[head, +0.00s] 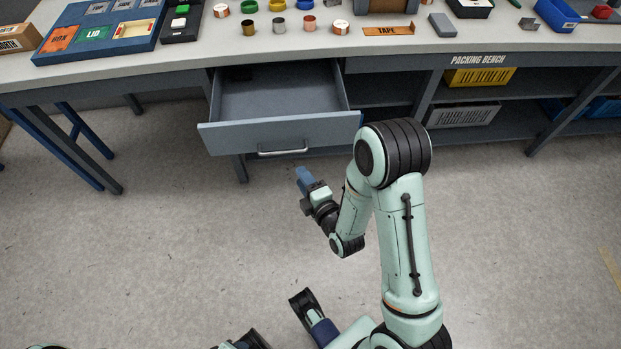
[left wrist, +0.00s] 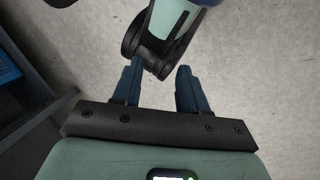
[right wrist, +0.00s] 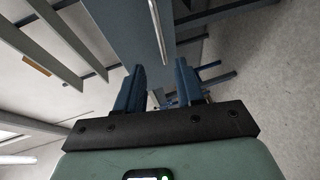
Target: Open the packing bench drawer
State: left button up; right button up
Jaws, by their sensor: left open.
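The packing bench drawer (head: 230,137) is pulled out from under the bench top, and its inside looks empty. Its silver bar handle (head: 283,152) is on the front panel. My right gripper (head: 303,178) is just below and in front of the handle, apart from it. In the right wrist view, my right gripper's fingers (right wrist: 158,92) are apart with nothing between them, and the handle (right wrist: 158,30) shows beyond them. My left gripper (left wrist: 159,88) is open and empty in the left wrist view, with floor and one of my arm links beyond it.
The packing bench top (head: 340,62) carries a blue tray (head: 100,35), several small colored cups and coils, and a tape label (head: 389,30). Shelves at right hold a yellow crate (head: 478,77) and a grey crate (head: 463,115). The floor in front is clear.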

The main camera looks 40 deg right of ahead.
pick_arm(q)
jog(key=shift+g+h, duration=0.3)
jog(key=shift+g, duration=0.3)
jog(key=s+r+p, duration=0.1)
jog(key=r, duration=0.1)
jog(key=s+d+r+p, duration=0.1)
jog(key=s+r+p, duration=0.1)
jog(key=shift+s, duration=0.2)
pick_arm(e)
jog(key=shift+v, duration=0.9)
jog(key=s+a+f+m+g+y+p, duration=0.2)
jog(key=s+a+f+m+g+p, duration=0.35)
jog(key=s+f+m+g, duration=0.3)
pick_arm(q)
notch_tip(320, 180, up, 10)
jog(key=w+p, duration=0.1)
jog(key=p, duration=0.3)
jog(key=shift+w+p, duration=0.3)
jog(key=shift+p, duration=0.1)
pick_arm(e)
jog(key=s+a+f+m+g+y, duration=0.3)
jog(key=s+a+m+g, duration=0.5)
jog(key=s+m, duration=0.3)
jog(key=shift+s+a+f+y, duration=0.3)
jog(key=shift+s+a+y, duration=0.15)
jog(key=shift+s, duration=0.55)
pick_arm(q)
jog(key=shift+d, duration=0.1)
pick_arm(e)
jog(key=shift+d, duration=0.1)
